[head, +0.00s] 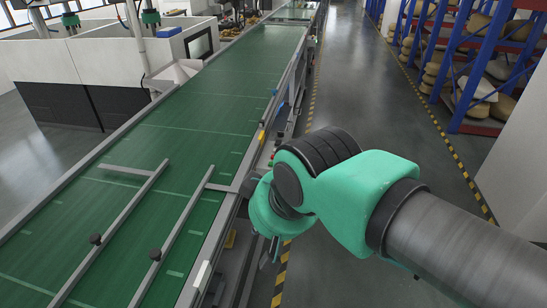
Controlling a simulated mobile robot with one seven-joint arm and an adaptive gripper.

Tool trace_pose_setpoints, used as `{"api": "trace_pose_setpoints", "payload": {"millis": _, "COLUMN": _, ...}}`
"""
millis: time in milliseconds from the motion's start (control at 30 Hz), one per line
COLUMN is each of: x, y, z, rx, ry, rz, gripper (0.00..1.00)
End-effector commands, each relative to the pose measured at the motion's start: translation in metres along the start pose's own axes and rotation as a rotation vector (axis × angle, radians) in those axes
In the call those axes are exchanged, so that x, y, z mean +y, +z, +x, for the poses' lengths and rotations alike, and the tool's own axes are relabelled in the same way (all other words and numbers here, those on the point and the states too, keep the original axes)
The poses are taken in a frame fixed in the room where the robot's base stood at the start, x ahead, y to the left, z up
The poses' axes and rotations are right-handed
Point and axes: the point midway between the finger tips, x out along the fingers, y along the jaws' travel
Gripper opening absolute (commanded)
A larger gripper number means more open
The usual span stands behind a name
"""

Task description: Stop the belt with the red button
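The green conveyor belt (185,148) runs from the lower left to the top of the head view. Its grey side frame (273,100) carries small coloured fittings, including a yellow one (262,136). My green and dark arm reaches in from the right to the belt's right side. My gripper (275,250) points down below the wrist, mostly hidden by it, and its opening cannot be told.
Two grey guide rails with black knobs (95,239) lie over the near belt. A white machine enclosure (130,55) stands left of the belt. Blue racks (475,75) with sacks stand at the right. The grey aisle (365,110) between yellow-black floor lines is clear.

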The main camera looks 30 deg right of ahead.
Motion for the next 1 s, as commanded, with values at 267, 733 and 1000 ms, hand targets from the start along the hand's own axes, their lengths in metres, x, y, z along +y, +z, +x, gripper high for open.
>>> {"api": "trace_pose_setpoints", "payload": {"millis": 267, "x": -0.001, "y": -0.018, "z": 0.001, "rx": -0.016, "ry": -0.018, "rz": 0.055, "gripper": 0.00}}
{"api": "trace_pose_setpoints", "payload": {"millis": 733, "x": 0.003, "y": -0.106, "z": 0.021, "rx": -0.076, "ry": -0.100, "rz": 0.326, "gripper": 0.00}}
{"api": "trace_pose_setpoints", "payload": {"millis": 1000, "x": 0.017, "y": -0.162, "z": 0.044, "rx": -0.108, "ry": -0.148, "rz": 0.506, "gripper": 0.00}}
